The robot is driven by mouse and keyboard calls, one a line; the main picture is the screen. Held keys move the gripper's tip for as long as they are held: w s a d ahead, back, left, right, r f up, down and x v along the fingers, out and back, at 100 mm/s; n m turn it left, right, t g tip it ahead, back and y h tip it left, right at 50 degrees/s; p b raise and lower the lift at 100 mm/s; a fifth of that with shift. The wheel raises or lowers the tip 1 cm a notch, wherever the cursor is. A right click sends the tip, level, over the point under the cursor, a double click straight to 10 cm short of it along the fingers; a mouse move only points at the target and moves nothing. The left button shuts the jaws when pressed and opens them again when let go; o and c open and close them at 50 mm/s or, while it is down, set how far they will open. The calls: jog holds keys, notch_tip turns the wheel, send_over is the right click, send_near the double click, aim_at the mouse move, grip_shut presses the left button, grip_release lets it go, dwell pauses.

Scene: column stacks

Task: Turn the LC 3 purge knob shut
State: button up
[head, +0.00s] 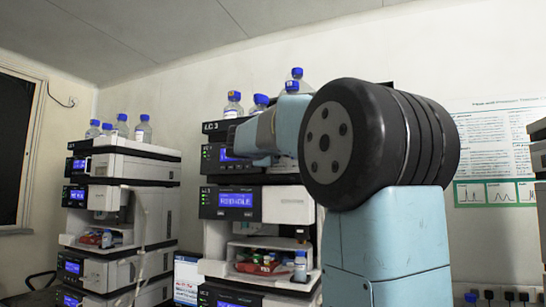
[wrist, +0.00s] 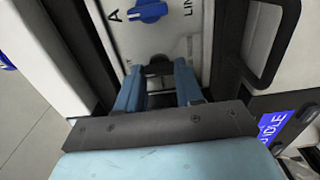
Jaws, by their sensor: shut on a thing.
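The LC 3 stack (head: 212,127) stands in the middle of the head view, with my blue arm in front of its upper modules. In the wrist view, my gripper (wrist: 157,70) is at a pale panel, its two blue fingers on either side of a small dark knob (wrist: 158,66), which I take for the purge knob. The fingers are closed on it. The knob is partly hidden between them, and no pointer mark on it can be read. A blue knob (wrist: 147,11) with the letter A beside it sits just beyond, apart from the fingers.
A dark handle-like frame (wrist: 283,50) stands out right of my fingers, near a blue display reading IDLE (wrist: 272,125). Blue-capped bottles (head: 233,104) stand on top of the LC 3 stack. Another stack (head: 120,180) stands at the left.

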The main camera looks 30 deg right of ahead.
jog(key=shift+d+f, duration=0.1)
jog(key=shift+f, duration=0.25)
jog(key=o, duration=0.6)
jog(key=shift+o, duration=0.7)
jog(key=shift+r, duration=0.15)
jog(key=shift+r, duration=0.1)
jog(key=v, duration=1.3)
jog(key=shift+s+a, duration=0.2)
jog(key=shift+a, duration=0.15)
